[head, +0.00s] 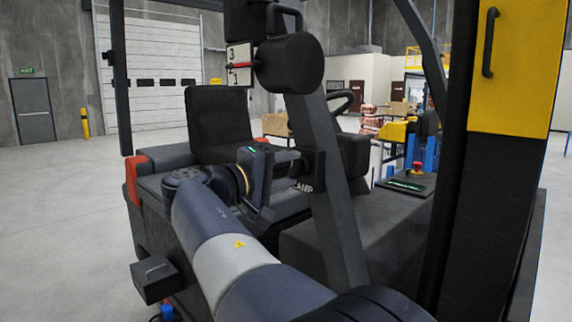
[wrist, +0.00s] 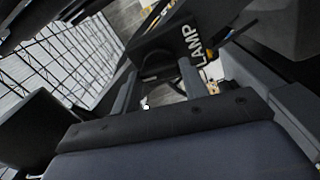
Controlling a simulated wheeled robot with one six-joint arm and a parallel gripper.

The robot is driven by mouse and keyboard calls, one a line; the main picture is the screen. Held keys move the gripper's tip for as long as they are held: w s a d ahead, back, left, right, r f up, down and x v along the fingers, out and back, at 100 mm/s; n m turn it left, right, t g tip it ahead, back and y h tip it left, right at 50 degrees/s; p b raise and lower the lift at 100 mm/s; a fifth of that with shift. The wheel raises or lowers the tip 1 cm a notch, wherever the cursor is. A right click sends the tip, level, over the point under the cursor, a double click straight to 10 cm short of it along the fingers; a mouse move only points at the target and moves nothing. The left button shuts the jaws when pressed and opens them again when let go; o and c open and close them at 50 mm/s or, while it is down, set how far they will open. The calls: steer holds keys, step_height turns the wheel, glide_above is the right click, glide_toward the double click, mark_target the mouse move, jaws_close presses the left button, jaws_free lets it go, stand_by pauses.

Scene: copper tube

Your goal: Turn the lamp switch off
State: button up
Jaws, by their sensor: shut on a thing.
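The lamp switch box (wrist: 170,38) is a dark block with white LAMP lettering, ahead of my gripper in the wrist view. In the head view the box (head: 306,186) sits on the forklift's slanted dark post, with its lettering partly visible. My gripper (head: 291,162) reaches it from the left. In the wrist view my gripper (wrist: 157,68) has its two fingers at the near side of the box, shut on the switch. The switch's own lever is hidden or too dark to make out, so its position cannot be told.
The slanted post (head: 335,200) rises close behind the box. A round dark housing (head: 290,63) with a red pointer and a number plate is above. The seat (head: 218,118), steering wheel (head: 348,100) and yellow-black pillar (head: 508,70) surround the space. Open floor lies left.

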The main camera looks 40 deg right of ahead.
steer(key=shift+n+p, duration=0.45)
steer(key=shift+n, duration=0.55)
steer(key=o, duration=1)
steer(key=shift+a, duration=0.15)
steer(key=a, duration=0.3)
steer(key=a+b, duration=0.1)
steer(key=a, duration=0.3)
steer(key=a+b, duration=0.1)
steer(key=a, duration=0.2)
steer(key=shift+s+a, duration=0.25)
steer(key=shift+s, duration=0.15)
steer(key=shift+d, duration=0.1)
